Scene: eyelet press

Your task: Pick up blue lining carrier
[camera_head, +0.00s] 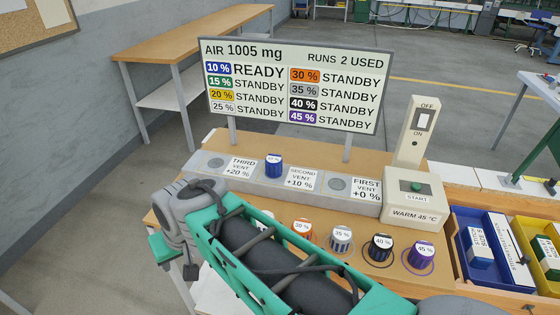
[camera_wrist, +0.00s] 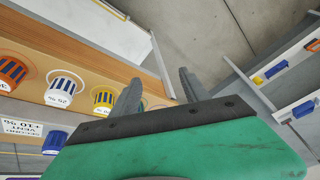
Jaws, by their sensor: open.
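A blue ribbed carrier with a white top (camera_head: 273,165) stands upright on the grey vent block, between the third vent and second vent labels. A blue carrier also shows in the wrist view (camera_wrist: 54,140), beside the second vent label. A blue-and-white block (camera_head: 480,246) lies in the blue tray (camera_head: 462,262) at right; which of these is the lining carrier I cannot tell. My gripper (camera_wrist: 160,90) is open and empty, its two grey fingers apart near the bench edge, away from both.
Grey (camera_head: 340,238), black (camera_head: 379,247) and purple (camera_head: 421,253) carriers stand along the bench front. The wrist view shows a yellow one (camera_wrist: 103,98) close to a finger. A display board (camera_head: 295,85) rises behind the vent block.

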